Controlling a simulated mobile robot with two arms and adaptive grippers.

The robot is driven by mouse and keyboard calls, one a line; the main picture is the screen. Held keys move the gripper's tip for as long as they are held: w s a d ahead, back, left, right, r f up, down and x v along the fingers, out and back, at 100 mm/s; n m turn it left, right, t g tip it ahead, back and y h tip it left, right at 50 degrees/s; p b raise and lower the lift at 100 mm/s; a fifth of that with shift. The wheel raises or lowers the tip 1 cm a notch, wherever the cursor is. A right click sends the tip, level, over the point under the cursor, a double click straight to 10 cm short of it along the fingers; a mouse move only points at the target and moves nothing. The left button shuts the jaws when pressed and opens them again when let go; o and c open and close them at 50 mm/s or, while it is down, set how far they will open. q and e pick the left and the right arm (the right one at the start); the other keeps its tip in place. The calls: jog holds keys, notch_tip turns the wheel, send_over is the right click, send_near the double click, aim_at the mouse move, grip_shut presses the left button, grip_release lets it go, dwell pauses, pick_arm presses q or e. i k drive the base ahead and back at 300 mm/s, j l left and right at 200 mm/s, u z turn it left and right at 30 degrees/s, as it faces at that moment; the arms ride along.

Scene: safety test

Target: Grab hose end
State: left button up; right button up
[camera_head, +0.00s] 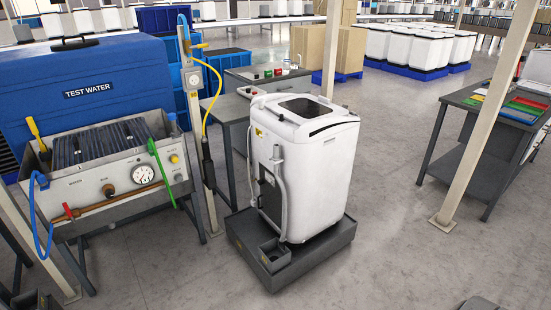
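A yellow hose (213,95) hangs from a fitting on the blue-topped post and runs down to a dark end piece (206,150) beside the post. A grey-white hose (282,195) runs down the side of the white washing machine (315,165). A blue hose (36,215) loops at the left end of the test bench. The task does not say which hose is meant. Dark parts, probably of my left gripper (35,300) and my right gripper (481,304), are cut off at the bottom edge. Their fingers do not show clearly, and neither is near a hose.
The machine stands on a dark tray (330,242). A grey side table (230,108) stands behind the post. A pillar (487,115) and table are at right. Floor at the front right is clear.

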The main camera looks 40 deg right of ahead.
aim_at(276, 157)
jog(key=z, duration=0.25)
jog(key=i+j+z, duration=0.2)
jog(key=i+z, duration=0.25)
jog(key=i+j+z, duration=0.3)
jog(key=z, duration=0.15)
jog(key=i+j, duration=0.05)
